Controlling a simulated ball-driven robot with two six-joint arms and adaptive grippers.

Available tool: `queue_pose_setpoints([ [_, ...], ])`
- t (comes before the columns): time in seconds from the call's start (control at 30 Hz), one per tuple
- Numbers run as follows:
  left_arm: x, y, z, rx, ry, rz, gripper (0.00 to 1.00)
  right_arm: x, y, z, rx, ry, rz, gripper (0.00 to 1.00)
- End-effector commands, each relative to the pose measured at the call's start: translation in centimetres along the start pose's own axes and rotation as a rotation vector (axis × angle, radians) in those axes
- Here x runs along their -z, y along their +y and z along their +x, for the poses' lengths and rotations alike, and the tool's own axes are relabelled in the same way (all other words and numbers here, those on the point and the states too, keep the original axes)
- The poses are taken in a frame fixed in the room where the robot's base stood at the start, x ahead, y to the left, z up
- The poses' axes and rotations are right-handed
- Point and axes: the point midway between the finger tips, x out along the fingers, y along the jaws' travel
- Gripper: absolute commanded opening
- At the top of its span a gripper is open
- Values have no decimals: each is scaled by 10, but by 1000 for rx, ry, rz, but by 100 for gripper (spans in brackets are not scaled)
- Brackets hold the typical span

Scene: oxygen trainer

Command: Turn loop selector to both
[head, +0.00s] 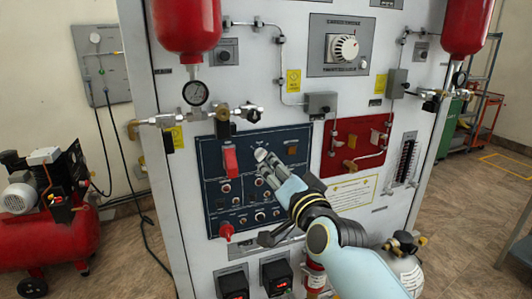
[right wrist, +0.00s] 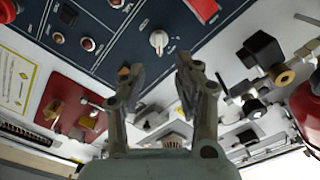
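A white selector knob (head: 261,155) sits on the upper middle of the dark blue panel (head: 213,160); its labels are too small to read. In the right wrist view the knob (right wrist: 159,40) shows just beyond the fingertips, in line with the gap between them. My right gripper (head: 267,173) is just below the knob in the head view. In the right wrist view my right gripper (right wrist: 160,68) has its fingers apart with nothing between them. I see no contact with the knob. My left gripper is not in view.
A red switch (head: 230,160) is left of the knob. A red panel (head: 352,125) with valves is to the right. A gauge (head: 195,93) and pipework stand out at upper left. Small knobs and buttons fill the lower blue panel. A red compressor (head: 50,235) stands at far left.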

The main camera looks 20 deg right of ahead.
Motion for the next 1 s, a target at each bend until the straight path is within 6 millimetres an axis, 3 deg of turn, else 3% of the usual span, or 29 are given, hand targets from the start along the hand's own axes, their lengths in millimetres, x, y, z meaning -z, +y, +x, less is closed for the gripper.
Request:
queue_pose_setpoints([
  [0.1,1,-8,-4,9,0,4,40,2,-1,26,1,1,-1,32],
  [0.3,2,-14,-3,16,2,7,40,0,0,58,0,0,-1,32],
  [0.5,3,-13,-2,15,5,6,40,0,0,70,0,0,-1,32],
  [0.73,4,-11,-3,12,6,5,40,0,0,70,-1,0,-1,32],
  [1.0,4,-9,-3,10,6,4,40,0,1,70,-1,0,-1,0],
])
